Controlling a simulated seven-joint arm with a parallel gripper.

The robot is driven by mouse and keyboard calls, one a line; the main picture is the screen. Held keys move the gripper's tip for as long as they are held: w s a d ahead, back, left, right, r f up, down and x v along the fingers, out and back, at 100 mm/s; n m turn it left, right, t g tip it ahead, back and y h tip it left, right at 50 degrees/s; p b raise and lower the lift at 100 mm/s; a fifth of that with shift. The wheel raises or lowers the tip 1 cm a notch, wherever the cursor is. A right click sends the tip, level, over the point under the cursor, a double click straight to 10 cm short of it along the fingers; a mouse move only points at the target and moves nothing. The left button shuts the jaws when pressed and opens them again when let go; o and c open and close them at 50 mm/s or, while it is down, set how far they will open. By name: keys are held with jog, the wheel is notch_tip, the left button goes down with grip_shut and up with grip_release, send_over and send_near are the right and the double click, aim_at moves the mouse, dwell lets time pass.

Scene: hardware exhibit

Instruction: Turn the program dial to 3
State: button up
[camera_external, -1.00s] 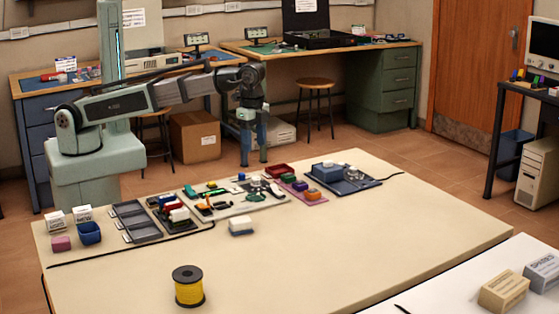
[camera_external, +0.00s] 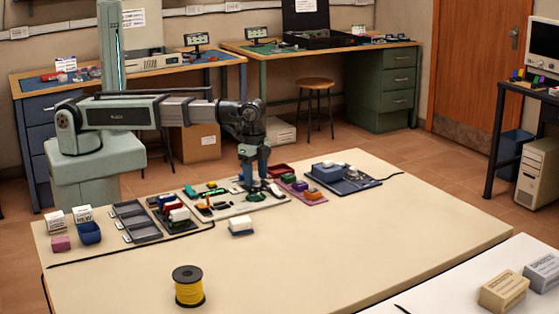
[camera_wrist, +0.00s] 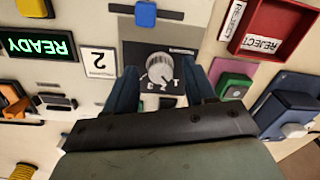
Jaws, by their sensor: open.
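The program dial (camera_wrist: 160,70) is a round light-grey knob on a dark square plate (camera_wrist: 135,52) in the wrist view. Small white marks lie around its lower side; I cannot read the dial's setting for sure. My gripper (camera_wrist: 161,78) is open, with one blue finger on each side of the knob. I cannot tell whether either finger touches it. In the external view my gripper (camera_external: 255,181) points down over the right part of the pale panel (camera_external: 232,210), and the fingers largely hide the dial there.
A red REJECT tray (camera_wrist: 246,42) and a green button on a pink plate (camera_wrist: 233,86) lie right. The front tabletop is mostly clear around a yellow spool (camera_external: 188,288).

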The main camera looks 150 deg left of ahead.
jog(key=shift+c, duration=0.4)
grip_shut()
dwell(0.4)
jog(key=m, duration=0.5)
jog(key=shift+m, duration=0.3)
jog(key=m, duration=0.6)
dwell(0.3)
jog(key=shift+o, duration=0.4)
grip_release()
